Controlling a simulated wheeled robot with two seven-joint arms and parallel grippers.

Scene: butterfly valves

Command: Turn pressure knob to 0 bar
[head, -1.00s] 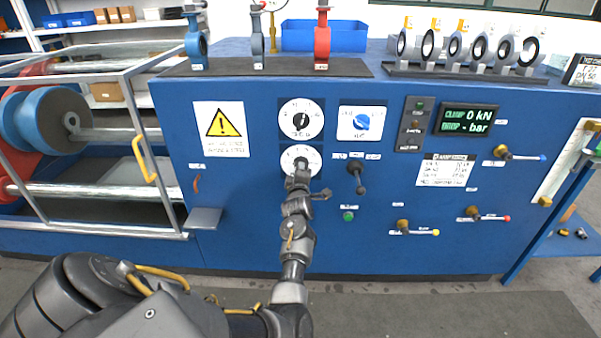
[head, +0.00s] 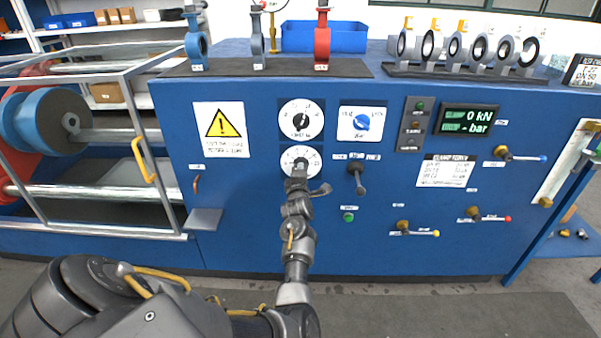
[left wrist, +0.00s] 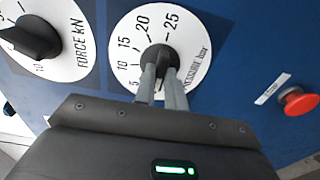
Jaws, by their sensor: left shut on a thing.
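The pressure knob (left wrist: 160,56) is a black knob at the centre of a white dial marked "PRESSURE bar" (left wrist: 194,60) in the left wrist view. The numbers 5 to 25 show around it; the lower part of the dial is hidden by my gripper. In the head view this is the lower white dial (head: 310,154) on the blue panel, its knob mostly hidden. My left gripper (left wrist: 163,72) is shut on the knob, one finger on each side. It also shows in the head view (head: 299,171). I cannot read the knob's pointer. My right gripper is not in view.
The force kN dial (left wrist: 72,45) is beside the pressure dial, above it in the head view (head: 301,106). A black lever (head: 357,176) and a green button (head: 348,217) are close on the right. The display (head: 468,120) reads 0 kN and "- bar".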

